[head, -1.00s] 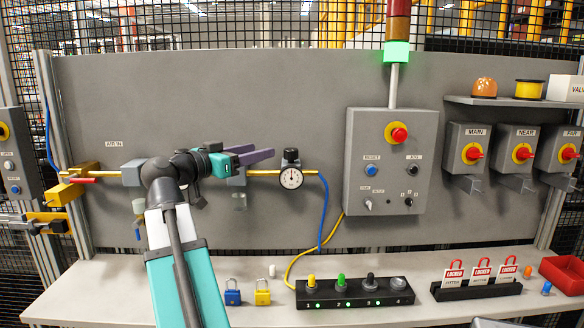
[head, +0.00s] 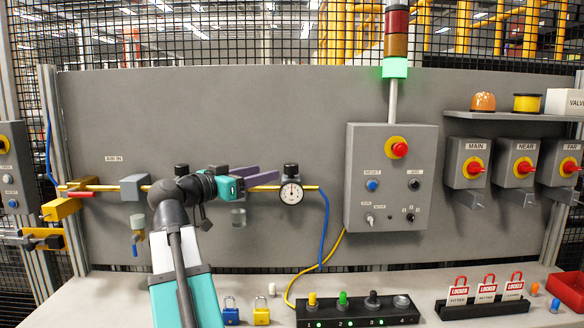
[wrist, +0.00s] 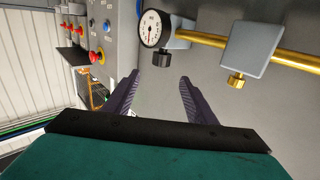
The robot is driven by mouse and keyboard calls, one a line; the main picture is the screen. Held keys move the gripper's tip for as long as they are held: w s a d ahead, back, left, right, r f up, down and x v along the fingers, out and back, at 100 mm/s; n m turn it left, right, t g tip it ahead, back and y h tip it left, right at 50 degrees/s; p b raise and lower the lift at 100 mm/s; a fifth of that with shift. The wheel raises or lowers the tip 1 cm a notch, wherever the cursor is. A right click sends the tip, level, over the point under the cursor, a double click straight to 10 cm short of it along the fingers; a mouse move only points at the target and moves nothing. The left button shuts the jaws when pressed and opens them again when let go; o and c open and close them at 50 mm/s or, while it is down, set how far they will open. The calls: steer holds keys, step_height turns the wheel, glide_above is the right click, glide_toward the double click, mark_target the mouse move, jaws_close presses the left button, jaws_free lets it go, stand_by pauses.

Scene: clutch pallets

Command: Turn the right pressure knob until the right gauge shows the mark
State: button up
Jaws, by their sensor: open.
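The right gauge (head: 291,192) is a round white dial on the brass air line, with the black right pressure knob (head: 291,168) directly above it. In the wrist view the gauge (wrist: 154,29) appears turned over, with the black knob (wrist: 162,60) below it. Its needle and mark are too small to read surely. My gripper (head: 266,174) is open and empty, its purple fingers close to the left of the knob and apparently apart from it. In the wrist view the gripper (wrist: 158,88) has a clear gap between its fingers, below the knob.
Another black knob (head: 181,168) shows above my arm, which hides what is below it. A grey block with a brass fitting (wrist: 250,50) sits along the pipe. A control box (head: 392,185) stands right of the gauge. A blue hose (head: 325,230) hangs between them.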

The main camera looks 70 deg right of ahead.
mark_target(287, 167)
steer(key=shift+p+x, duration=1.15)
steer(key=shift+x, duration=5.25)
steer(key=shift+c, duration=0.4)
